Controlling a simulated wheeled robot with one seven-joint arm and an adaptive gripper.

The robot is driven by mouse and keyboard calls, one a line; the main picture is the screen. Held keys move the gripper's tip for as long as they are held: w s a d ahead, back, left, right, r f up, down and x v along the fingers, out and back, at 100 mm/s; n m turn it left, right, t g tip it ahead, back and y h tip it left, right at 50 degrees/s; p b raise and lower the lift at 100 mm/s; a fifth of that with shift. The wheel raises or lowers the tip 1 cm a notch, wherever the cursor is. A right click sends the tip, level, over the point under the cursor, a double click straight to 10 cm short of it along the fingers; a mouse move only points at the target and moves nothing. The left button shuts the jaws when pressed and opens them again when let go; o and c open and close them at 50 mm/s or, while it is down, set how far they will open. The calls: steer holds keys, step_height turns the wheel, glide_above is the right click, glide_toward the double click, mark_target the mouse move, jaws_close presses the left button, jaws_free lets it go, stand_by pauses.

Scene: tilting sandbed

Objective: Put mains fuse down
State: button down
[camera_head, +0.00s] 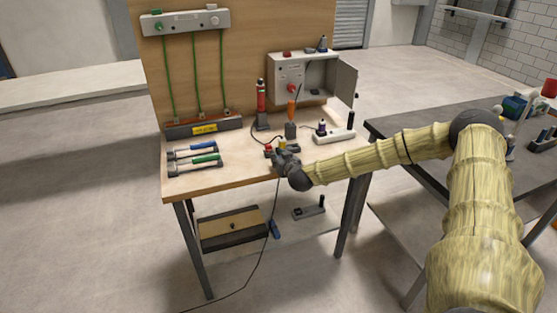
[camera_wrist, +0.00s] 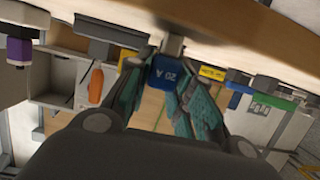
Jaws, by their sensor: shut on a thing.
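My gripper (camera_head: 282,157) is low over the front part of the wooden workbench (camera_head: 235,178). In the wrist view its two teal-padded fingers (camera_wrist: 163,82) are shut on a blue block marked "20 A", the mains fuse (camera_wrist: 168,70). The wrist picture is turned over, with the bench top along its upper edge. The fuse is close to the bench top; I cannot tell whether it touches. In the head view my gripper hides the fuse. Small red and yellow items (camera_head: 282,143) show just behind my gripper.
Blue-handled (camera_head: 195,150) and green-handled (camera_head: 198,163) tools lie at the left. A red-and-black tool (camera_head: 261,100), an orange-handled tool (camera_head: 291,112) and a white strip (camera_head: 335,135) stand behind and right. An open grey fuse box (camera_head: 290,72) is on the back board. The front middle is clear.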

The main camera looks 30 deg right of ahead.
steer(key=shift+r+b, duration=0.35)
steer(key=shift+r, duration=1.15)
steer(key=s+a+r+b, duration=0.1)
steer(key=s+a, duration=0.3)
steer(key=s, duration=0.3)
steer(key=s+a+b, duration=0.1)
steer(key=s+a, duration=0.3)
steer(key=s, duration=0.2)
steer(key=shift+s+a+r+b, duration=0.25)
steer(key=shift+s+r+b, duration=0.05)
steer(key=shift+s+r, duration=0.1)
